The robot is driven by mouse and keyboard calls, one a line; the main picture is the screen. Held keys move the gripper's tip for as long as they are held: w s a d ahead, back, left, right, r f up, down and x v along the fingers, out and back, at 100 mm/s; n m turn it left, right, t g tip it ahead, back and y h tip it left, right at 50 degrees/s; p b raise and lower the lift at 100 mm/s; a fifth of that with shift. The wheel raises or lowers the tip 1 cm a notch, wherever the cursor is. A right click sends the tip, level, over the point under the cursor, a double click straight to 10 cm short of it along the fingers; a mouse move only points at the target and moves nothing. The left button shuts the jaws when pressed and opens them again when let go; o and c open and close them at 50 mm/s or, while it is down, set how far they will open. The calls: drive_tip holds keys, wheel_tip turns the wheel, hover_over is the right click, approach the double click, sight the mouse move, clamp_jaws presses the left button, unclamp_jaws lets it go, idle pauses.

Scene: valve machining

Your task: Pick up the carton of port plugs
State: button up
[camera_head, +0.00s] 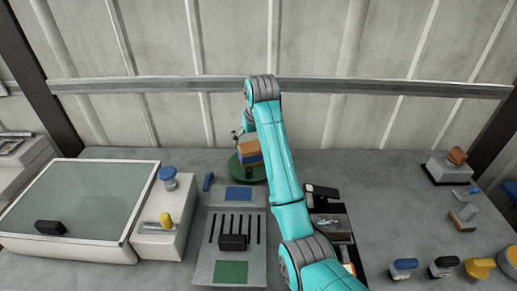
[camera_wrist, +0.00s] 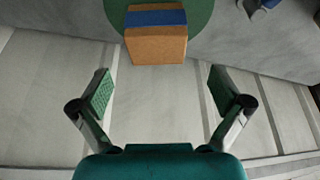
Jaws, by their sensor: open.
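An orange-brown carton with a blue band (camera_head: 249,153) sits on a round green mat (camera_head: 238,173) at the back of the bench, partly behind my arm. It also shows in the wrist view, where the carton (camera_wrist: 157,46) is at the top centre on the green mat (camera_wrist: 203,12). My gripper (camera_wrist: 161,88) is open and empty, its two green-padded fingers spread wider than the carton. The carton lies beyond the fingertips, roughly centred between them, and does not touch them. In the head view my gripper (camera_head: 238,133) is small, beside the carton.
A slotted grey plate (camera_head: 203,268) with a black block (camera_head: 233,242) stands in front of the mat. A large shallow tray (camera_head: 90,200) is at left. The corrugated wall stands close behind.

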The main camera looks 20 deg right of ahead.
sight(251, 152)
drive_tip(key=x, duration=1)
drive_tip(key=shift+d+f, duration=0.1)
drive_tip(key=shift+d, duration=0.15)
drive_tip(key=c, duration=1.3)
drive_tip(key=shift+c, duration=0.8)
wheel_tip(251, 152, up, 10)
drive_tip(key=shift+r, duration=0.1)
